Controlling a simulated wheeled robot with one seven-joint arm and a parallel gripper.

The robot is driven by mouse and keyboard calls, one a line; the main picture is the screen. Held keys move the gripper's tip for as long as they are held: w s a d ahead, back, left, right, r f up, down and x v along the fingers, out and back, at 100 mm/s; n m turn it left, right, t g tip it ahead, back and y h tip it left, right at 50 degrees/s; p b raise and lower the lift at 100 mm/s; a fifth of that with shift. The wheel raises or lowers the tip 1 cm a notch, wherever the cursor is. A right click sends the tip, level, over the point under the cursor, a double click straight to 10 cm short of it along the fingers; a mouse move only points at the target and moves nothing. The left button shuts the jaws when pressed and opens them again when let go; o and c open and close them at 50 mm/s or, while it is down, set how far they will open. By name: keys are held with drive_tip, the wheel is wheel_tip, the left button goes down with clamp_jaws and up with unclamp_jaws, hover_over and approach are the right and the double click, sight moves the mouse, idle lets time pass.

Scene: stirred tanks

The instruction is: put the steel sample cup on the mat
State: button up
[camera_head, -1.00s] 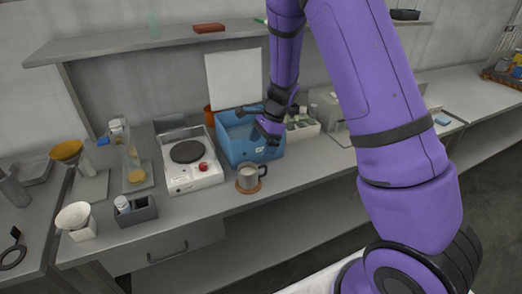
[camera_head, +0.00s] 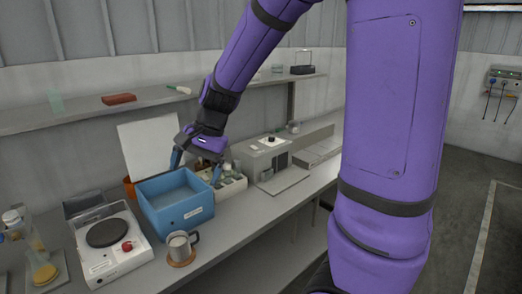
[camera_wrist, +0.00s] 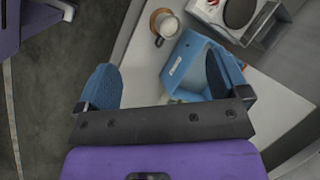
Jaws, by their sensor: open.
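The steel sample cup (camera_head: 180,246) is a grey mug with a side handle. It stands upright on a round brown-orange mat (camera_head: 182,263) near the bench's front edge. In the wrist view the cup (camera_wrist: 167,26) and the mat (camera_wrist: 155,17) show near the top centre. My gripper (camera_head: 197,166) is open, with its blue fingers spread above the back right of the blue bin, behind and apart from the cup. The wrist view shows nothing between the fingers (camera_wrist: 163,80) at their tips.
The blue bin (camera_head: 178,218) stands beside the cup, with a white hotplate (camera_head: 114,260) to its left. A white rack of bottles (camera_head: 230,184) and a grey instrument (camera_head: 268,160) stand to the right. A shelf (camera_head: 150,101) runs above. Bare bench lies right of the cup.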

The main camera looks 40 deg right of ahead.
drive_tip(key=s+d+r+n+t+h, duration=0.1)
drive_tip(key=s+r+n, duration=0.3)
drive_tip(key=s, duration=0.5)
drive_tip(key=s+d+r+n+t+h, duration=0.1)
drive_tip(key=s+r+n+t+h, duration=0.2)
drive_tip(key=s, duration=0.7)
drive_tip(key=shift+s+d+r+n, duration=0.15)
drive_tip(key=shift+d+r+n, duration=0.25)
drive_tip(key=shift+r+n, duration=1.05)
drive_tip(key=shift+r, duration=0.15)
